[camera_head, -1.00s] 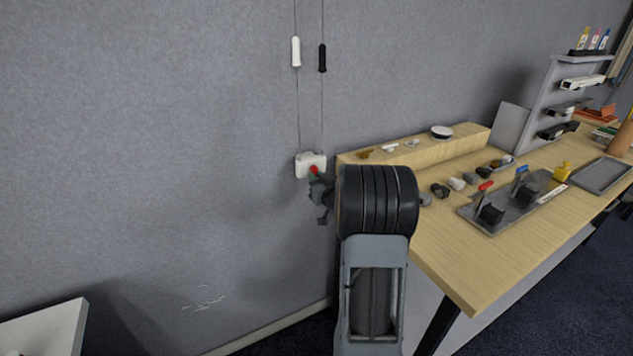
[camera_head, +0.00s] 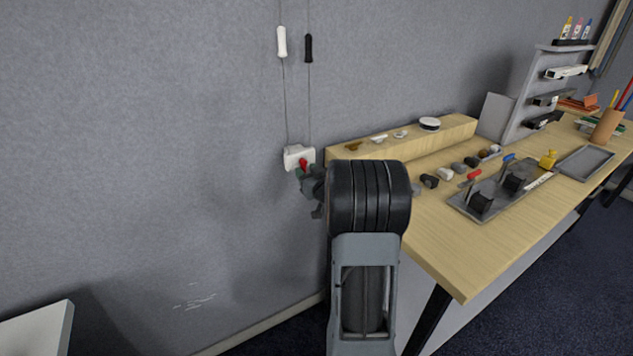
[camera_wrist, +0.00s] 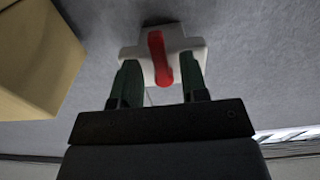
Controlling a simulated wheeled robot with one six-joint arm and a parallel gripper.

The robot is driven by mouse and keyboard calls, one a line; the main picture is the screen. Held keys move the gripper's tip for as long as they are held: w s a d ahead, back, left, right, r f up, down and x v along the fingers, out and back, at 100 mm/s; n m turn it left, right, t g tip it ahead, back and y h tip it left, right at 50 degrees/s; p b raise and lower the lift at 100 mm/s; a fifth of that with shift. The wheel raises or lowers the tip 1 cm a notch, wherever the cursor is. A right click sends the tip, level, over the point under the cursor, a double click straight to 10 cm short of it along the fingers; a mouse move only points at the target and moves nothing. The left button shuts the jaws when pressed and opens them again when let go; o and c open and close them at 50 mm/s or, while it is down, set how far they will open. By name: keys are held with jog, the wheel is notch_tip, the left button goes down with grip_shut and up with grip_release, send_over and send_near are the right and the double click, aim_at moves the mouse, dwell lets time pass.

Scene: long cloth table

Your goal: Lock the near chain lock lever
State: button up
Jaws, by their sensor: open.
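The chain lock is a small white block (camera_head: 292,155) on the grey wall, with a red lever (camera_head: 303,164) on its front. In the wrist view the white block (camera_wrist: 185,47) is at top centre, and the red lever (camera_wrist: 159,58) runs up and down across it. My gripper (camera_wrist: 160,88) is open. Its two dark green fingers stand on either side of the lever's lower end, with gaps between; I cannot tell whether they touch the block. In the head view my gripper (camera_head: 306,176) is at the lock, partly hidden by my arm.
Two cords hang above the lock, with a white handle (camera_head: 281,42) and a black handle (camera_head: 308,48). A wooden table (camera_head: 440,247) with a raised ledge stands right of the lock. It holds a lever tray (camera_head: 500,200) and several small objects. The wall to the left is clear.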

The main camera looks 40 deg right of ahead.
jog(key=s+a, duration=0.1)
jog(key=s, duration=1.2)
jog(key=shift+a, duration=0.4)
jog(key=s+d+f+m+g+h, duration=0.3)
jog(key=s+d+f+g+h, duration=0.15)
jog(key=f+g, duration=0.3)
jog(key=s+a+g+y+p, duration=0.1)
jog(key=s+a+g+p, duration=0.1)
jog(key=s+a+g, duration=0.15)
jog(key=s+a+r+n+g+y+p, duration=0.1)
jog(key=a+r+y+p, duration=0.1)
jog(key=a+r, duration=0.3)
jog(key=s+a+r+n+g+y+p, duration=0.1)
jog(key=a+r+n+y+p, duration=0.1)
jog(key=a, duration=1)
jog(key=s+a+r+n+g+y+p, duration=0.1)
jog(key=a+r+y+p, duration=0.1)
jog(key=a+r, duration=0.5)
jog(key=shift+s+a+r+p, duration=0.25)
jog(key=shift+a+p, duration=0.45)
jog(key=shift+a, duration=0.4)
